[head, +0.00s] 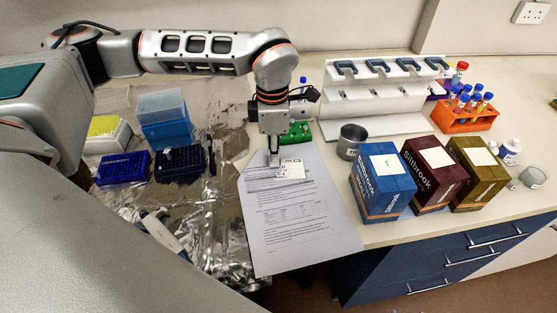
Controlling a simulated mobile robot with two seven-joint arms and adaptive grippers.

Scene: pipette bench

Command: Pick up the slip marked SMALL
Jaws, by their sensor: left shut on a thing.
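A small white slip (291,170) with dark print is at the upper part of a printed sheet (295,220) on the bench. The print on the slip is too small to read, so I cannot tell if it says SMALL. My left gripper (274,160) points straight down at the slip's left end and is shut on it. The fingers hide part of that end. I cannot tell whether the slip is lifted off the sheet. My right gripper is out of view.
Blue (381,184), maroon (433,174) and olive (478,172) boxes stand at the right, each with a pale label on top. A metal cup (351,141) and a white pipette rack (372,100) stand behind. Crumpled foil (215,225) and tip racks (179,164) lie at the left.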

